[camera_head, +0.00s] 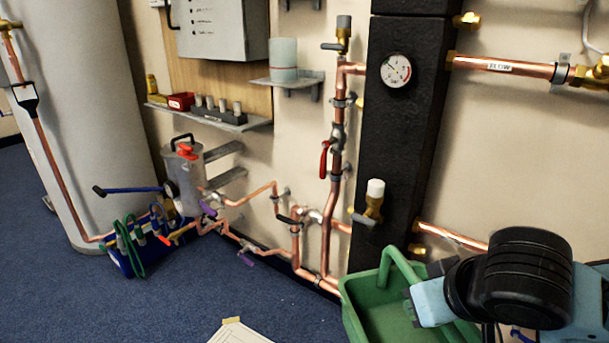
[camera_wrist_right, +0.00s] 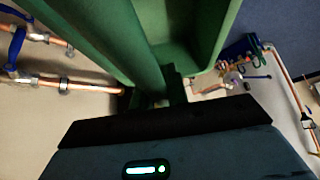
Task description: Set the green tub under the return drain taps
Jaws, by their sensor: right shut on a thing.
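The green tub (camera_head: 352,318) is at the bottom right of the head view, its near part cut off by the frame edge. My right gripper (camera_head: 412,298) is at its right side and shut on it; the fingertips are mostly hidden. In the right wrist view the tub (camera_wrist_right: 205,35) fills the top middle, right in front of my gripper (camera_wrist_right: 172,92). Blue-handled taps (camera_wrist_right: 14,50) sit on copper pipes at the left of that view. I cannot read which taps are the return drains. My left gripper is not in view.
A black column with a gauge (camera_head: 396,70) stands behind the tub, with a white-capped valve (camera_head: 373,200) low on it. Copper pipes with a red lever (camera_head: 324,160) run left of it. Blue floor (camera_head: 200,300) is mostly clear.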

